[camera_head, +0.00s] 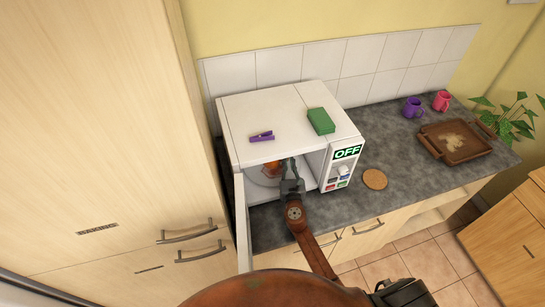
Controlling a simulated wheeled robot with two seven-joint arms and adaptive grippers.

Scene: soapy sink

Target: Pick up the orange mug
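The orange mug (271,169) stands inside the open white microwave (232,115), on its round plate. It is small in the view and partly hidden by the microwave's top and my gripper. My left gripper (289,167) reaches into the microwave opening, just right of the mug. Its fingers look parted, with nothing visible between them. I cannot tell whether a finger touches the mug. A dark part of what looks like my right gripper (405,292) shows at the bottom edge, and its fingers are not clear.
The microwave door (243,225) stands open at left. A green sponge (321,121) and purple clip (261,136) lie on top. On the counter (400,160) are a cork coaster (375,179), a brown tray (455,141), a purple mug (412,108) and a pink mug (441,101).

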